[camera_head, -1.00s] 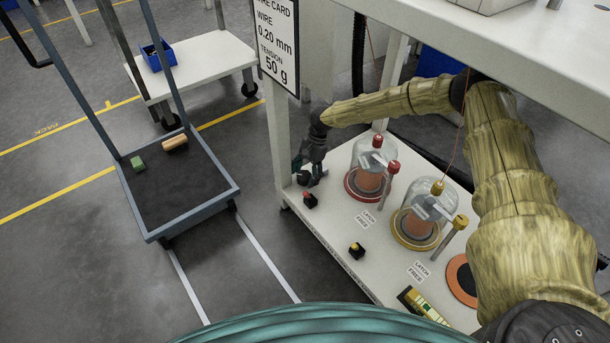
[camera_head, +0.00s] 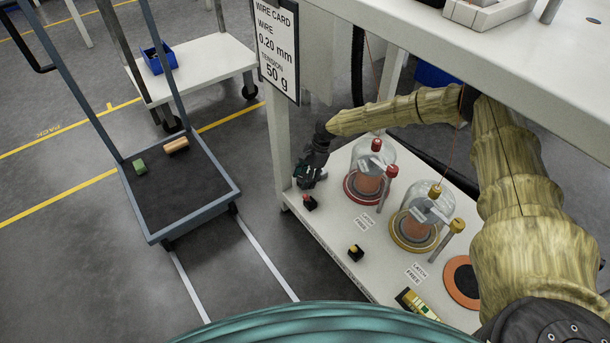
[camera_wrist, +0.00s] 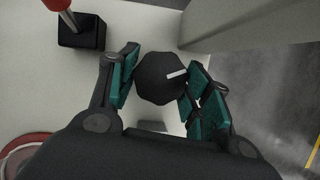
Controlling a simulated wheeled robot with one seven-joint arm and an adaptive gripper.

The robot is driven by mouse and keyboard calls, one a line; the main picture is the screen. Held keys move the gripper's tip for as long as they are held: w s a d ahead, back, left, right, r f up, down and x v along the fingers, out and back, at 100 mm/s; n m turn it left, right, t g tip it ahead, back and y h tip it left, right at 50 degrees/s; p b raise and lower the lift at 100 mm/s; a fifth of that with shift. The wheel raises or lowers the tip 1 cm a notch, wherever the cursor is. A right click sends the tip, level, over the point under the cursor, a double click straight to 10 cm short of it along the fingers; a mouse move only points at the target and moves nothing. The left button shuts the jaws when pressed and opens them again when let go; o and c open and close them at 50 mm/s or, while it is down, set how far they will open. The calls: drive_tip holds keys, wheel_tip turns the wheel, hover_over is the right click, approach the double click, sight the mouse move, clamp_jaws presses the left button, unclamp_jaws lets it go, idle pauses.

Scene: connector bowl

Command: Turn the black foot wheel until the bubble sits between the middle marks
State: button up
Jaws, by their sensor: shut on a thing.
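The black foot wheel (camera_wrist: 158,78) is a dark, many-sided knob with a white line on top. In the wrist view it sits between the two teal-padded fingers of my gripper (camera_wrist: 164,74), which is shut on it. In the head view my gripper (camera_head: 309,174) is low at the bench's far left corner and hides the wheel. The yellow-green level (camera_head: 421,306) lies on the bench at the bottom, partly cut off by my body. Its bubble is too small to place against the marks.
A yellow-topped box (camera_head: 355,253) stands nearer.

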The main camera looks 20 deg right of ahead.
drive_tip(key=shift+m+t, duration=0.3)
drive_tip(key=shift+m, duration=0.3)
drive_tip(key=o, duration=1)
drive_tip(key=shift+o, duration=0.2)
drive_tip(key=shift+r, duration=0.1)
drive_tip(key=v, duration=1.1)
drive_tip(key=shift+d+r, duration=0.25)
drive_tip(key=shift+r, duration=0.1)
